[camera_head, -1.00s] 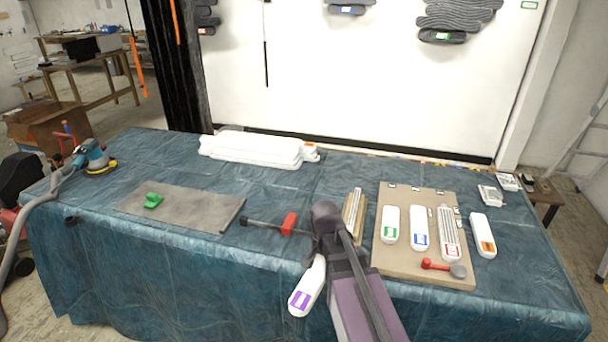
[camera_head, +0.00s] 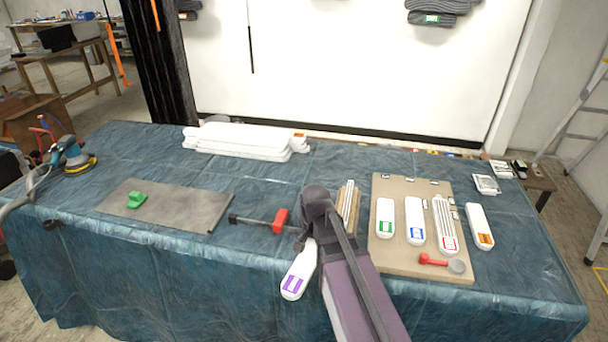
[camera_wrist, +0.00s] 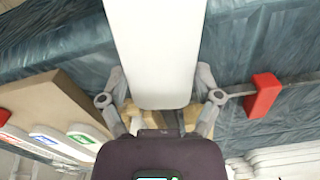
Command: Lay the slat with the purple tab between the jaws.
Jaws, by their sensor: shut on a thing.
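The white slat with the purple tab (camera_head: 299,269) is in my gripper (camera_wrist: 160,86), near the front edge of the table. In the wrist view the slat's white body (camera_wrist: 155,45) lies between my two fingers. Its tab end is out of that picture. In the head view my own wrist hides the fingers. A dark bar clamp with a red jaw block (camera_head: 280,221) lies just left of my wrist. The red block also shows in the wrist view (camera_wrist: 264,95), right of my fingers and apart from the slat. The bar's right end is hidden.
A tan board (camera_head: 383,264) to the right carries slats with green, blue and red tabs and a red-handled tool. An orange-tabbed slat (camera_head: 480,226) lies beside it. A grey mat (camera_head: 165,208) with a green piece lies left. White slabs (camera_head: 245,140) are stacked behind.

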